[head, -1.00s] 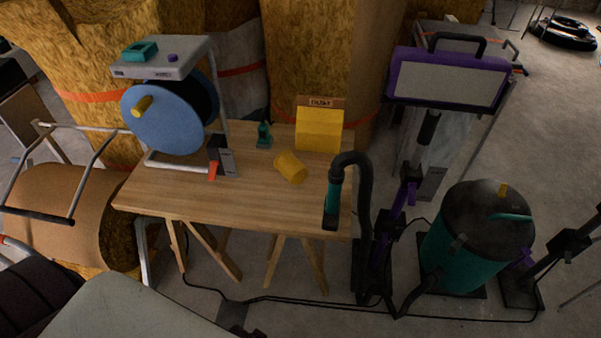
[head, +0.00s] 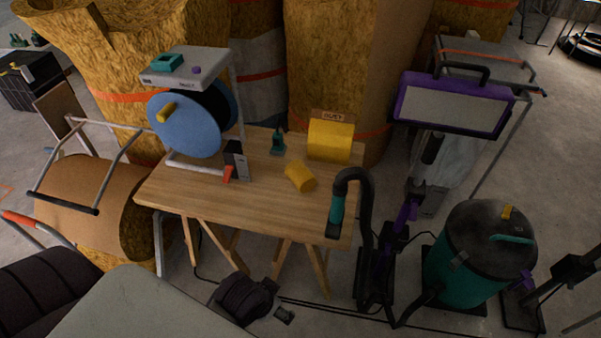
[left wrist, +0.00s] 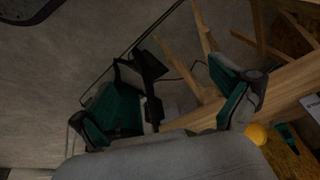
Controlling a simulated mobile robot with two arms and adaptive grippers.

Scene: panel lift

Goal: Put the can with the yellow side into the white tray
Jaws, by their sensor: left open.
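A yellow can (head: 300,177) lies on its side on the wooden table (head: 245,205) in the head view. A round yellow shape (left wrist: 258,134) at the table's edge in the left wrist view may be its end; the gripper body hides part of it. My left gripper (left wrist: 158,105) is open and empty in the left wrist view, its teal-padded fingers wide apart. I cannot surely pick out a white tray; the pale flat top (head: 215,68) of the reel stand carries a teal and a purple item. My right gripper is not in view.
A yellow box (head: 330,140), a teal tool (head: 278,142) and a dark device (head: 237,162) stand on the table. A hose with a teal handle (head: 337,208) hangs at its right edge. A teal-and-black vacuum (head: 470,260) stands on the floor at the right.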

